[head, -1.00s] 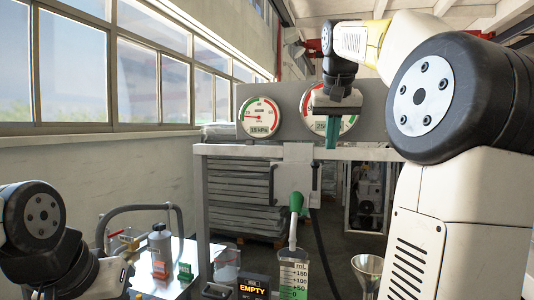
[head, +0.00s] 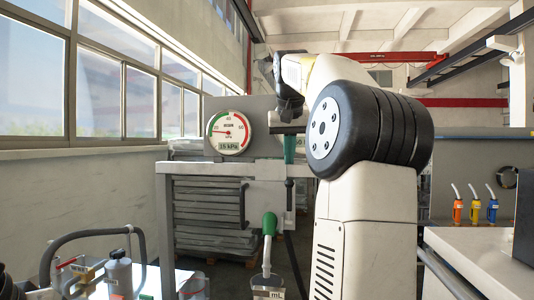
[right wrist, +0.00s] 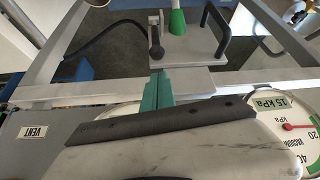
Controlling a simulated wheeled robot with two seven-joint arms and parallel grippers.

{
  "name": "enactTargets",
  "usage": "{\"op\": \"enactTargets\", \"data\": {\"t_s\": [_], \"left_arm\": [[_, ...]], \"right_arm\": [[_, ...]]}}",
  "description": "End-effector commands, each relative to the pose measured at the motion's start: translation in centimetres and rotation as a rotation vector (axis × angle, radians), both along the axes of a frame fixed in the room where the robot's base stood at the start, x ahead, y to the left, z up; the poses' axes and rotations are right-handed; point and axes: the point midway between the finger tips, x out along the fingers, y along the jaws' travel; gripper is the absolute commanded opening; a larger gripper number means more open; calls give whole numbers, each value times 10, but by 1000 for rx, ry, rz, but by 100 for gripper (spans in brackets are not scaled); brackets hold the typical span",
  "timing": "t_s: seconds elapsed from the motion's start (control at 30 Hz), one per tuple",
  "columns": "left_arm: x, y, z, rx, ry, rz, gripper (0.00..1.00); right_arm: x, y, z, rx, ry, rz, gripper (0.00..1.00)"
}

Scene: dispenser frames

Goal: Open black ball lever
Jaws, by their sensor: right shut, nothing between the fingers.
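The black ball lever (right wrist: 156,40) shows in the right wrist view as a short dark lever with a round knob, at the left of a grey plate (right wrist: 190,42). In the head view a dark lever (head: 289,190) is small beside the plate, below my right gripper. My right gripper (head: 290,150) has green fingers, shut and empty, pointing down in front of the gauge panel. In the right wrist view the fingers (right wrist: 157,90) are together, apart from the knob and just short of it. My left gripper is out of view.
A round gauge (head: 229,132) reads 15 kPa; my right arm mostly hides a second one. A green-topped nozzle (head: 268,224) hangs under the plate. A black handle (right wrist: 214,30) stands at the plate's right. A grey bottle (head: 119,272) stands on the lower-left table. A VENT label (right wrist: 37,133) is on the panel.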

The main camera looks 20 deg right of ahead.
Motion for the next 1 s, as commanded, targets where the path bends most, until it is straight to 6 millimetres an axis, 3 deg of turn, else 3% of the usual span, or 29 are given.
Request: {"op": "enactTargets", "data": {"t_s": [0.2,0.4,1.0], "left_arm": [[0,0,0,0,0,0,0],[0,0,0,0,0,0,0],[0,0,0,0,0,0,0]], "right_arm": [[18,-8,-35,1,2,0,0],[27,-12,-52,0,1,0,0],[26,-11,-54,-11,-19,2,0]]}}
